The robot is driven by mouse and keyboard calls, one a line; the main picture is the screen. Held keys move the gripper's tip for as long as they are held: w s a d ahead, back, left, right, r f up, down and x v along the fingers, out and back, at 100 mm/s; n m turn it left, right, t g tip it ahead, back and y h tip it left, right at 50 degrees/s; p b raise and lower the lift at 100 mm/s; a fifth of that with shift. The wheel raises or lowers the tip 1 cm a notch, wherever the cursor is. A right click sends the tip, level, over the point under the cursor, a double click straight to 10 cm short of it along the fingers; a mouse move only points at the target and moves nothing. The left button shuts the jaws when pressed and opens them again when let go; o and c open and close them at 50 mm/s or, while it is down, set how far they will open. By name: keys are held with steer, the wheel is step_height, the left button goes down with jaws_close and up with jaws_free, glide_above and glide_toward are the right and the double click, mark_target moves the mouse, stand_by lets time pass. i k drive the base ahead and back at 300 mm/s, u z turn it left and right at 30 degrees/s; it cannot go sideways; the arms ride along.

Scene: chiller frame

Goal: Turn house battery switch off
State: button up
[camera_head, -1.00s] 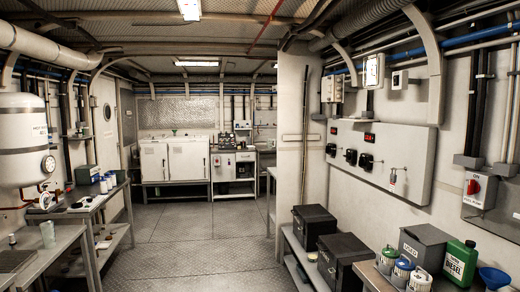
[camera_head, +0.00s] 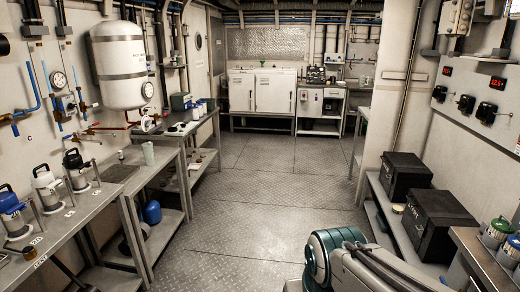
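A pale wall panel (camera_head: 487,130) is at the right edge, partly cut off. It carries two small red digital displays, the nearer one (camera_head: 497,83) and a farther one (camera_head: 447,71). Below them are several black switches or knobs, including one (camera_head: 466,103) and a nearer one (camera_head: 486,113). Their labels are too small to read, so I cannot tell which is the house battery switch. The red rotary switch seen earlier is outside the current view. My arm shows at the bottom centre right, but my gripper is not in view.
Two black boxes, a far one (camera_head: 405,177) and a near one (camera_head: 438,222), sit on the right-hand bench. A long bench (camera_head: 110,195) with pumps and a white tank (camera_head: 120,65) line the left. The floor aisle (camera_head: 255,195) is clear to the white cabinets (camera_head: 262,91).

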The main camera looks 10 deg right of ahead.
mark_target(436, 93)
steer(key=i, duration=4.8)
steer(key=z, duration=0.35)
steer(key=i, duration=1.55)
steer(key=z, duration=1.15)
steer(key=i, duration=1.1)
steer(key=z, duration=1)
